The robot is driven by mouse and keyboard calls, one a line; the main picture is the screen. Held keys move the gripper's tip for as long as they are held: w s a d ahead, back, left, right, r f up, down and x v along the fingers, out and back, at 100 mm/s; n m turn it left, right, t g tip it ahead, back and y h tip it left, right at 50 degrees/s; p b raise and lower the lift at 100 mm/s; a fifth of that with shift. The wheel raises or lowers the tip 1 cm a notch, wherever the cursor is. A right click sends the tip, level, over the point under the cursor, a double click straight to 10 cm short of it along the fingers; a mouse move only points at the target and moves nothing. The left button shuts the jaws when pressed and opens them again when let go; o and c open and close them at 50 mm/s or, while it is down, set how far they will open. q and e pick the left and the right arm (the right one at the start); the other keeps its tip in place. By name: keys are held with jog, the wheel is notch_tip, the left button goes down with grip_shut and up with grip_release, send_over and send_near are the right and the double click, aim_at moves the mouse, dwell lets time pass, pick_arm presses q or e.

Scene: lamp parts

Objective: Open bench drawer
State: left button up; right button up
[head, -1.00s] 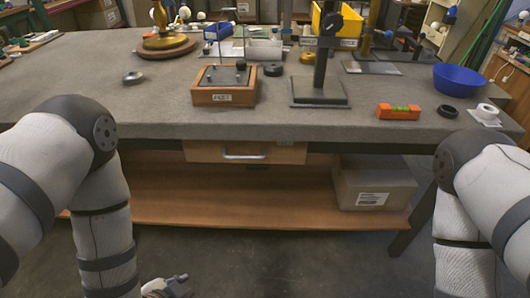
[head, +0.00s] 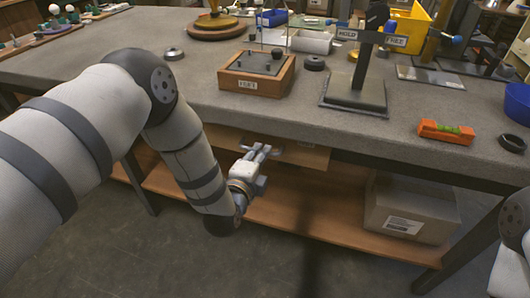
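The bench drawer (head: 307,155) has a light wooden front under the edge of the grey bench top (head: 225,112). The gripper covers part of the front, and the metal handle cannot be made out now. I cannot tell whether the drawer has shifted. My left gripper (head: 262,149) is at the drawer front, around where the handle was seen earlier, with its fingers pointing towards it. It is too small to tell whether the fingers are open, shut or touching the handle. My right gripper is out of view; only part of my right arm shows at the lower right edge.
A wooden lower shelf (head: 305,212) runs beneath the drawer, with a cardboard box (head: 410,208) at its right. The floor in front is clear.

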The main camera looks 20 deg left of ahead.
pick_arm(q)
jog(key=shift+x, duration=1.1)
jog(key=shift+w, duration=0.15)
grip_shut()
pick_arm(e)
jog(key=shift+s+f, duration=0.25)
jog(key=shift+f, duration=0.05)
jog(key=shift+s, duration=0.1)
